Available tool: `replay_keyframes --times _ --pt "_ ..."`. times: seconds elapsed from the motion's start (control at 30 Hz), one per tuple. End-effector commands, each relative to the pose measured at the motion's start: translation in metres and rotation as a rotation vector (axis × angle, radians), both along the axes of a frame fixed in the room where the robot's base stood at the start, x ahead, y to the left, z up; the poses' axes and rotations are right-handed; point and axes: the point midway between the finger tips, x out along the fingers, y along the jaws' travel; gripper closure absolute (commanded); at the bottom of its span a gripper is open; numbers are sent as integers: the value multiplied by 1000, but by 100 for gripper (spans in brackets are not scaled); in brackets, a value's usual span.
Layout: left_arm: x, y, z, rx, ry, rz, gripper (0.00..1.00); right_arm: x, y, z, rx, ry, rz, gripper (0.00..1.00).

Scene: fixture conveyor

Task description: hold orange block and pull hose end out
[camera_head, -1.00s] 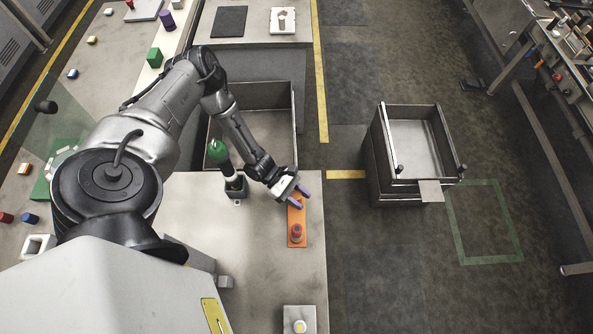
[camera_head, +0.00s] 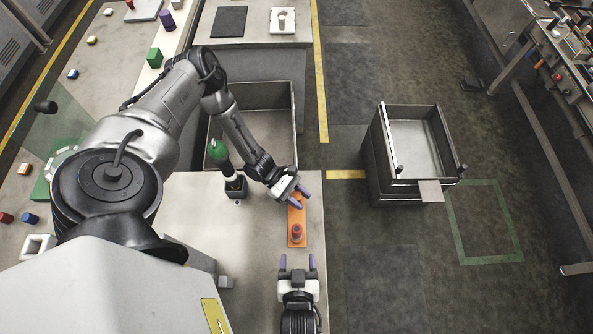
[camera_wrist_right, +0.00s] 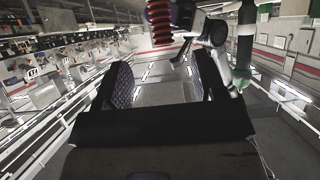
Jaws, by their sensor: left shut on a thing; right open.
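The orange block (camera_head: 297,218) lies flat on the light table, long side running away from me. A round red piece, seemingly the hose end (camera_head: 296,232), stands up from its near part. In the right wrist view a red ribbed piece (camera_wrist_right: 158,20) shows at the top, cut off by the frame edge. My left gripper (camera_head: 300,192) is shut on the far end of the orange block, its purple fingers over it. My right gripper (camera_head: 298,262) is open and empty, just on the near side of the hose end, its fingers pointing at it.
A green-topped object (camera_head: 218,151) stands in a dark holder left of the block. The table (camera_head: 264,251) is bare between them and ends to the right of the block. An open metal bin (camera_head: 293,110) lies beyond. A box with a yellow button was near the front earlier.

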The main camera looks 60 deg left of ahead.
Motion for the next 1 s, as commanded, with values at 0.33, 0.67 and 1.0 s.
replay_keyframes --times 0.33,0.67,1.0 --pt "-1 1 -1 3 2 0 94 14 32 -17 2 -2 5 36" --pt "-1 1 -1 4 2 0 94 30 63 -35 2 -3 4 36" --pt "-1 1 -2 4 2 0 94 37 77 -44 2 -2 4 36"
